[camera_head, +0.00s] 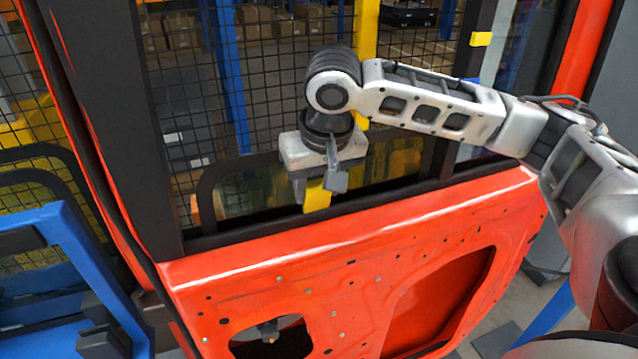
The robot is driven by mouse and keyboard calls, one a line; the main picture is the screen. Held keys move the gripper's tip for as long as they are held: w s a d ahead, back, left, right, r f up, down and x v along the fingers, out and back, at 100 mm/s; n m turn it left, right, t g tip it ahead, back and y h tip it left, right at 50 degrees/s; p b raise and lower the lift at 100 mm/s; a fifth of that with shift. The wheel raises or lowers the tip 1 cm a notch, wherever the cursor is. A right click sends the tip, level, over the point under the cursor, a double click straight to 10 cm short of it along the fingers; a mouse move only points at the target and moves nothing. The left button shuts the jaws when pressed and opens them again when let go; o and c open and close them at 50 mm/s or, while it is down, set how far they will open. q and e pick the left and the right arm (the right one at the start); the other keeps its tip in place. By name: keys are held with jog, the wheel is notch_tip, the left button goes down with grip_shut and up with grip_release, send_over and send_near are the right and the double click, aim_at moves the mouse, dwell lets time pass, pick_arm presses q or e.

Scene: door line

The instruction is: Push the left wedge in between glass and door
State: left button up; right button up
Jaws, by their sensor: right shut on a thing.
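The red door (350,270) stands upright in front of me, with a black window frame (160,150). The dark-edged glass (255,190) stands low in the window opening. My right gripper (318,183) points down at the black sill and is shut on a yellow wedge (316,198). The wedge's lower end is at the sill line, by the glass. I cannot tell how deep it sits between glass and door. The gripper hides the wedge's upper part. My left gripper is out of view.
A small yellow block (480,39) shows at the upper right, by the window frame. A blue stand (75,245) with black pads is at the left. Behind the door are a mesh fence (270,85) and shelves with boxes. My right arm crosses the upper right.

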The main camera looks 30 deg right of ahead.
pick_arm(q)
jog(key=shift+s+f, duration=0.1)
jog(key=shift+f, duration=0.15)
pick_arm(e)
jog(key=shift+s+f, duration=0.2)
jog(key=shift+f, duration=0.85)
jog(key=o, duration=1.1)
jog(key=shift+a, duration=0.1)
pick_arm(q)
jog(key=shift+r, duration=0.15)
pick_arm(e)
jog(key=shift+s+r, duration=0.1)
notch_tip(320, 180, up, 4)
jog(key=shift+r, duration=0.15)
pick_arm(q)
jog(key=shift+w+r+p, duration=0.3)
jog(key=shift+p, duration=0.2)
pick_arm(e)
jog(key=shift+v, duration=6.7)
jog(key=shift+s, duration=0.15)
